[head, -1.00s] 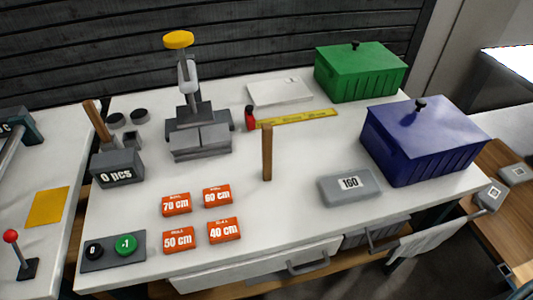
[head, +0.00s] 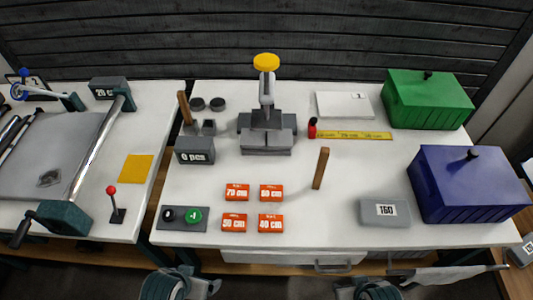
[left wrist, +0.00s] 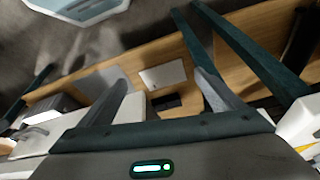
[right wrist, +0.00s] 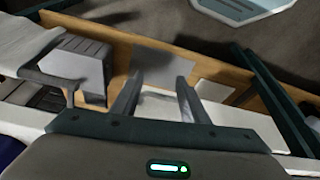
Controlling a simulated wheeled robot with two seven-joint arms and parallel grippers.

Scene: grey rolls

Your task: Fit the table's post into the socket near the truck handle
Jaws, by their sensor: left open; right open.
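A second wooden stick (head: 184,108) leans near a small grey block at the table's left. I cannot make out a truck handle or its socket. My left gripper (head: 181,288) is at the bottom of the head view, in front of the table, and is open and empty. Its fingers also show in the left wrist view (left wrist: 158,92). My right gripper (head: 366,291) is at the bottom too, open and empty, with its fingers apart in the right wrist view (right wrist: 157,92).
A grey press with a yellow knob (head: 266,62) stands at the back. Orange length cards (head: 254,207), a grey 160 block (head: 385,212), a blue box (head: 468,185) and a green box (head: 428,100) occupy the table. A roll machine (head: 60,160) is on the left table.

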